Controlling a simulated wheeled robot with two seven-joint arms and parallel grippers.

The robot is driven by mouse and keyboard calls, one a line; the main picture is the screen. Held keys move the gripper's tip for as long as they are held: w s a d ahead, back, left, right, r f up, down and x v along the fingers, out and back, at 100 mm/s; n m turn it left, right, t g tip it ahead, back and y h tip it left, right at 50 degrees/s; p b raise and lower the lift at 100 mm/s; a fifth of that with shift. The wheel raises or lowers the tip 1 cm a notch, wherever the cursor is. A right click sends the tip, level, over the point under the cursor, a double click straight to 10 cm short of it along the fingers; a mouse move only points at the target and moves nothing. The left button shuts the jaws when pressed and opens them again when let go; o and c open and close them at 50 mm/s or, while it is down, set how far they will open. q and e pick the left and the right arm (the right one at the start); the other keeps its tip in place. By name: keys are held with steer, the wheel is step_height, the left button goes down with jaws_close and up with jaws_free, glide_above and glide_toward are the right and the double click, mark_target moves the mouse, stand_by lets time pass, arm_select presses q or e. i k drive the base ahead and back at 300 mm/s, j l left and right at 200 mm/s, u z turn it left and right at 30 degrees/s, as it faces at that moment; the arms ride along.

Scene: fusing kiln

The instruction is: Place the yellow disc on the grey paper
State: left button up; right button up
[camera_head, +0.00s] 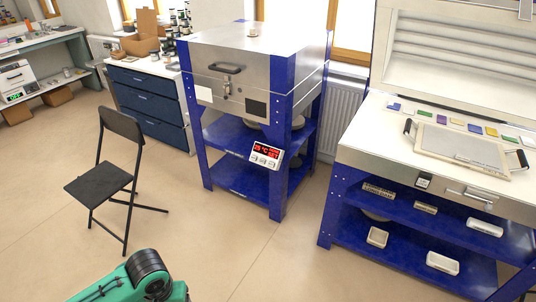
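I cannot make out a yellow disc for certain. A row of small flat coloured pieces lies on the white top of the open kiln at right; one of them looks yellowish (491,131), but its shape is too small to tell. In front of the row lies a pale framed board (462,148) with a dark handle at each end. Its surface is greyish, and I cannot tell whether that is the grey paper. Neither gripper is in view. Only a green and black part of my arm shows at the bottom.
The open kiln (400,150) stands on a blue frame with small trays on its shelves. A closed kiln (250,65) with a red display (266,153) stands mid-view. A black folding chair (100,182) stands at left, near dark drawers (147,100). The floor between is clear.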

mark_target(460, 145)
steer(key=i+l+z, duration=0.2)
steer(key=l, duration=0.25)
steer(key=l+z, duration=0.25)
steer(key=l, duration=0.2)
steer(key=i+l+z, duration=0.2)
steer(key=l, duration=0.2)
steer(key=i+l+z, duration=0.45)
steer(key=l, duration=0.25)
steer(key=k, duration=0.05)
